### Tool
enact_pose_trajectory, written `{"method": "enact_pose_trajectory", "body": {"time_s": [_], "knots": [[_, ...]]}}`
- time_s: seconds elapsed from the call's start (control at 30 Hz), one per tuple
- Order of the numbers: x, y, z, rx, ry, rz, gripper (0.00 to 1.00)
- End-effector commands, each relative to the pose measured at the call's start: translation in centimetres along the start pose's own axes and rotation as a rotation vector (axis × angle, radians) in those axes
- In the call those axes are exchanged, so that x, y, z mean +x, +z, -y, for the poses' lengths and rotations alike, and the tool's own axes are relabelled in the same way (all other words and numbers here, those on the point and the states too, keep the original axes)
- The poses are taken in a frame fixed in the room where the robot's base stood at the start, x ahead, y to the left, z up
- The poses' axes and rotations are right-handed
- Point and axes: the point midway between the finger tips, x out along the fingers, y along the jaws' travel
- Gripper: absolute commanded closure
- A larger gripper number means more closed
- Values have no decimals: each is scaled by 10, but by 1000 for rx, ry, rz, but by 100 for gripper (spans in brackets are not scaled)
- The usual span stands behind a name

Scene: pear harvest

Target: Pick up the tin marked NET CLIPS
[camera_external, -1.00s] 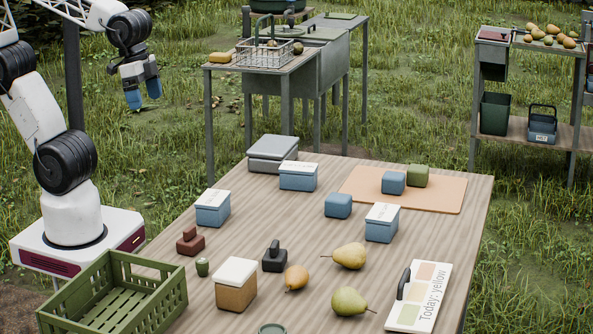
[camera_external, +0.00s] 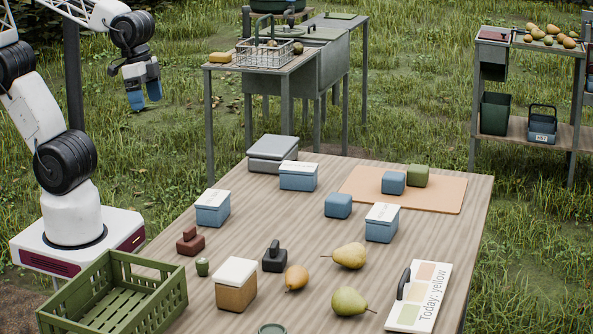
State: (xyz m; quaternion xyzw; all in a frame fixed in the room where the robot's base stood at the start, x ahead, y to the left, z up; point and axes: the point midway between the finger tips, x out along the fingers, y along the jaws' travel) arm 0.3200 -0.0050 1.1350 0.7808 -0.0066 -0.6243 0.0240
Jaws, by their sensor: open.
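Three blue tins with white labelled lids stand on the wooden table: a left tin (camera_external: 212,209), a back tin (camera_external: 298,177) and a right tin (camera_external: 381,224). Their lid markings are too small to read, so I cannot tell which is marked NET CLIPS. A brown tin with a white lid (camera_external: 236,288) stands nearer the front; no marking is readable on it. My gripper (camera_external: 144,96) has blue fingertips, points down and is open and empty. It is in the air at the upper left, beyond the table and well away from all the tins.
A green crate (camera_external: 150,306) stands at the front left. Pears (camera_external: 350,256), a dark stamp-like block (camera_external: 275,259), a red block (camera_external: 190,243) and a "Today: yellow" board (camera_external: 430,296) lie on the table (camera_external: 250,228). Two cubes sit on an orange mat (camera_external: 440,198).

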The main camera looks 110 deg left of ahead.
Motion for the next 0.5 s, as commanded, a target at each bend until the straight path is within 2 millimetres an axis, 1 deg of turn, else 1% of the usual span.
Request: {"method": "enact_pose_trajectory", "body": {"time_s": [0.17,0.27,0.5], "knots": [[14,-11,-1,-141,80,28,14],[25,-22,-1,-260,147,50,14],[55,-57,6,-607,332,94,14]]}}
